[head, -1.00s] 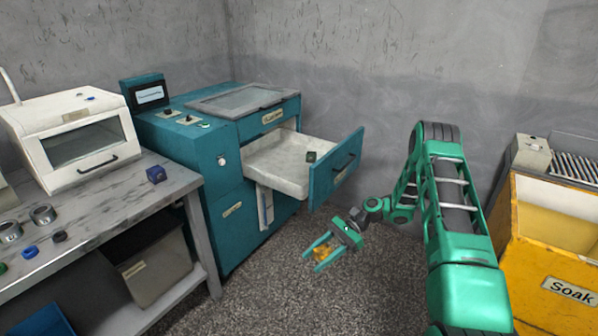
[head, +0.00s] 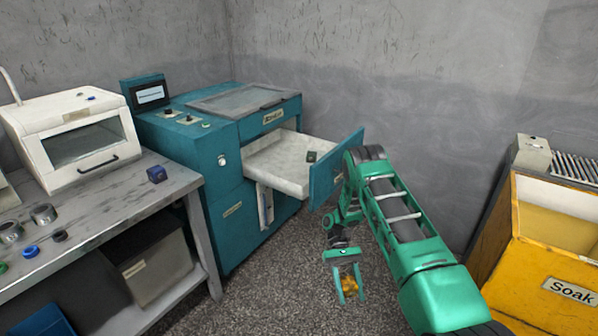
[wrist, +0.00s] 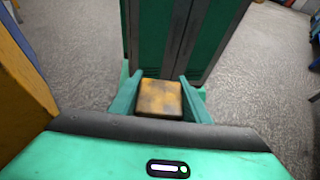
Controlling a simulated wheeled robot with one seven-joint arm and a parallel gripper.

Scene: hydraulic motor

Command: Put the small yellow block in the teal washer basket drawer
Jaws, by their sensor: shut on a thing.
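The small yellow block (head: 349,284), worn and speckled, is between the fingers of my gripper (head: 348,288), which is shut on it. The wrist view shows the block (wrist: 159,98) between the two green fingers. My gripper points down over open floor, in front of and below the drawer. The teal washer (head: 215,160) stands at the back left. Its basket drawer (head: 280,178) is pulled open, with a pale inside and a teal front. A small dark green block (head: 311,157) lies in the drawer.
A grey workbench (head: 100,205) at the left holds a white cabinet (head: 80,140), a dark blue block (head: 156,174) and several rings. A yellow soak tank (head: 545,260) stands at the right. Speckled floor between them is clear.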

